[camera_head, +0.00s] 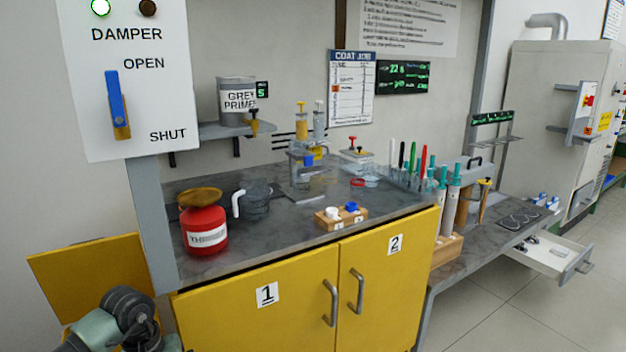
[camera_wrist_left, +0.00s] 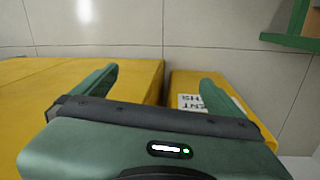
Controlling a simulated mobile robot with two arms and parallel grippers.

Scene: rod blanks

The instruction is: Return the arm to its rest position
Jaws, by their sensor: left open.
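My left arm (camera_head: 128,312) shows at the bottom left of the head view, in front of the yellow cabinet. Its gripper cannot be made out there. In the left wrist view my left gripper (camera_wrist_left: 158,76) is open, with its two green fingers wide apart and nothing between them. Behind the fingers are yellow surfaces (camera_wrist_left: 138,75) with a dark gap, and a white label partly hidden by the right finger. My right gripper is in neither view.
A yellow panel (camera_head: 85,275) stands out left of the yellow cabinet (camera_head: 305,300). On the grey worktop (camera_head: 285,235) are a red can (camera_head: 204,230), a glass jug (camera_head: 255,200) and a wooden block (camera_head: 340,217). A white drawer (camera_head: 545,253) stands open at right.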

